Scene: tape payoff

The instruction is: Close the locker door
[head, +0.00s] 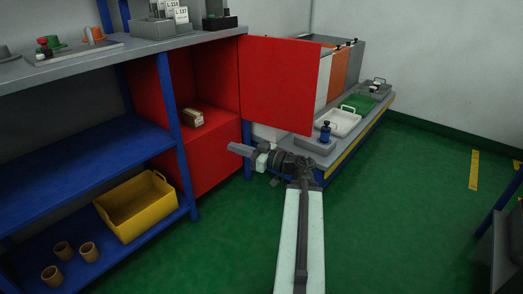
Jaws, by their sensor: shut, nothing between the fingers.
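The red locker (205,140) stands under the grey worktop at the centre left. Its red door (279,84) is hinged on the right side of the opening and stands wide open, swung out to the right. My gripper (232,147) is shut and empty. In the picture it lies below the door and in front of the right side of the locker, pointing left. It shows no clear contact with the door or locker; the exact depth gap is hard to tell.
A blue shelf (85,150) on the left holds a yellow crate (138,207) and several brown cups. A low bench (372,112) with a white tray (341,121) and a blue-topped item (325,131) stands behind my arm.

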